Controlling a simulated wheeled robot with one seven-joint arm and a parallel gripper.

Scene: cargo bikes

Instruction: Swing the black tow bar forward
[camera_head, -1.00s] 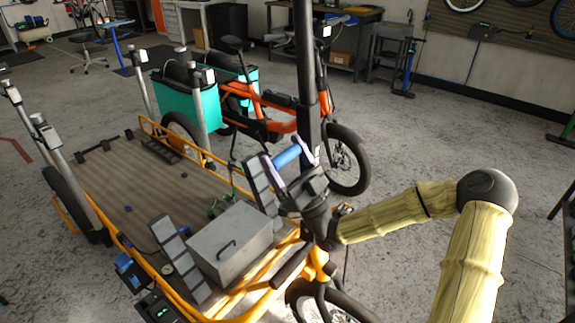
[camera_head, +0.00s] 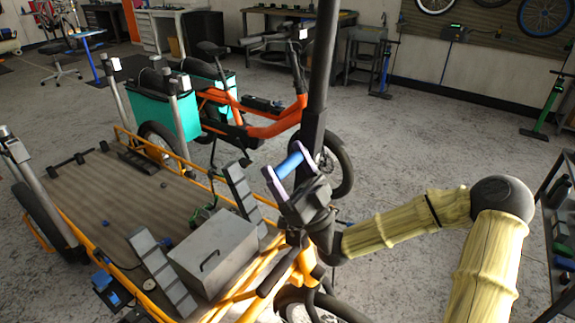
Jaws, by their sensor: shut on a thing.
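The black tow bar (camera_head: 321,75) stands nearly upright at the middle, its top running out of the picture and leaning slightly right. Its lower end passes behind my gripper (camera_head: 289,167), which is above the front of the yellow-framed cargo bike (camera_head: 300,262). The pale lilac fingers are shut on a blue grip (camera_head: 290,164) between them. I cannot tell exactly where the grip joins the bar, because the gripper and its wrist hide that part.
A grey box (camera_head: 212,250) and grey stepped strips (camera_head: 160,272) sit on the bike's flat bed (camera_head: 95,205). An orange bike (camera_head: 275,128) with teal boxes (camera_head: 150,103) stands behind the bar. A dark bench (camera_head: 562,225) is at the right edge. Floor (camera_head: 430,140) is clear between.

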